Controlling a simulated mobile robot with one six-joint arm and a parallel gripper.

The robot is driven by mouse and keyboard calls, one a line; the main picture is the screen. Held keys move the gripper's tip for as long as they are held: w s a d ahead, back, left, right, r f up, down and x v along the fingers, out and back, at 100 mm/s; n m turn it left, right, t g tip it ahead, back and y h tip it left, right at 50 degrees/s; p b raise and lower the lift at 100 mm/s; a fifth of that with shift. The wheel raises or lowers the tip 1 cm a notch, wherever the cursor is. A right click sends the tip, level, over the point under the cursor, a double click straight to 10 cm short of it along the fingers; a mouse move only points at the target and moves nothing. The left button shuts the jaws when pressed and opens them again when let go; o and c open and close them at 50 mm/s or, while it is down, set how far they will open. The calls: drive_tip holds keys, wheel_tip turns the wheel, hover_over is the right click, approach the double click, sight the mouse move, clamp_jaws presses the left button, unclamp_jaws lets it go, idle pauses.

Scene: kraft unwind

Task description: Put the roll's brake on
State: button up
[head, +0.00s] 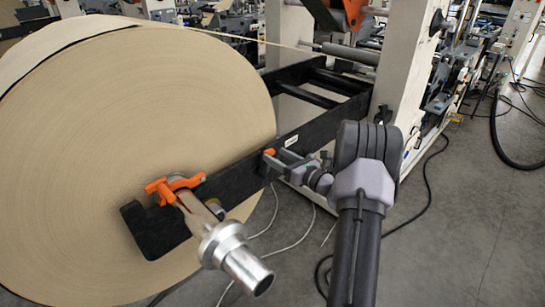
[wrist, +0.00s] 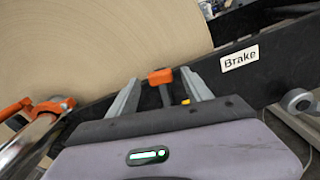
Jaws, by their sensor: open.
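The large brown paper roll (head: 130,140) fills the left of the head view, and its side shows in the wrist view (wrist: 100,45). A black arm (head: 235,183) runs alongside it and carries a white "Brake" label (wrist: 239,57). Left of the label, an orange-topped brake lever (wrist: 160,76) stands on a dark stem. The lever's orange top also shows in the head view (head: 269,152). My gripper (head: 277,160) is open at the lever. In the wrist view its fingers (wrist: 160,78) lie on either side of the lever; contact cannot be told.
A silver shaft end (head: 236,258) sticks out from the roll toward the camera, with an orange clamp (head: 172,186) over the shaft. A grey round-ended part (wrist: 297,101) sits right of the label. A white machine post (head: 400,70) stands behind my arm. Cables lie on the grey floor (head: 470,220).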

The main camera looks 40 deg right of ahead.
drive_tip(key=shift+w+a, duration=0.15)
drive_tip(key=shift+w, duration=1.2)
drive_tip(key=shift+c, duration=0.2)
clamp_jaws()
